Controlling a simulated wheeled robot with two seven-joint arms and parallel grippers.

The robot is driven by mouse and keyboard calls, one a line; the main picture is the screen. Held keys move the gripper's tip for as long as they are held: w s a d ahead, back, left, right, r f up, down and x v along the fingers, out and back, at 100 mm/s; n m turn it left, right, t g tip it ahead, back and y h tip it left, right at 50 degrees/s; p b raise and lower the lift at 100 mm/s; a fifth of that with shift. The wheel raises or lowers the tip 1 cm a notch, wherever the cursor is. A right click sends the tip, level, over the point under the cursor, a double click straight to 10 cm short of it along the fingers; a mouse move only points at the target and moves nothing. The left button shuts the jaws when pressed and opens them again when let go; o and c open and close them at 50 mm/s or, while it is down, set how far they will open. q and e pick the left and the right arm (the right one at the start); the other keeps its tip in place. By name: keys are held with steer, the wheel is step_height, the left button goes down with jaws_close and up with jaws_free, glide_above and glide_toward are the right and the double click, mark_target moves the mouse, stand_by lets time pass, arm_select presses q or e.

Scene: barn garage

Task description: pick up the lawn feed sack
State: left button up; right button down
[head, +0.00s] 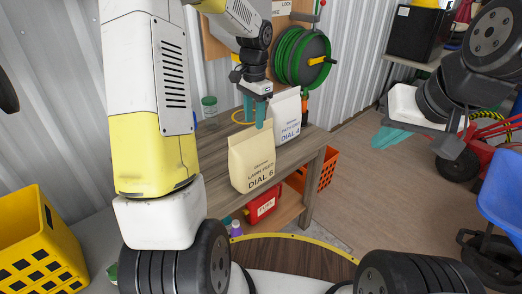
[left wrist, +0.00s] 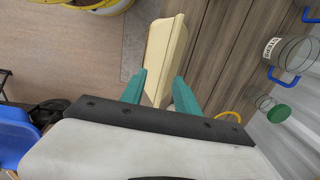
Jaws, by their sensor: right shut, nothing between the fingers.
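The cream lawn feed sack (head: 252,162), marked "DIAL 6", stands upright at the front edge of the wooden bench. My left gripper (head: 257,112) points down at the top of this sack, its teal fingers apart. In the left wrist view, the cream sack (left wrist: 162,52) shows between and beyond the fingertips of the left gripper (left wrist: 160,82). I cannot tell whether either finger touches it. My right gripper (head: 390,138) is shut and empty, off to the right over the floor.
A white sack (head: 285,115) marked "DIAL 4" stands close behind the lawn feed sack. A green-lidded jar (head: 209,108) is on the wooden bench (head: 218,190) to the left. A green hose reel (head: 302,58) hangs behind. A red box (head: 262,205) sits below.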

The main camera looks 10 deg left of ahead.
mark_target(253, 137)
arm_select(q)
steer(key=f, duration=0.4)
steer(key=shift+a+f, duration=0.2)
steer(key=shift+f, duration=0.2)
jaws_close()
stand_by(1.0)
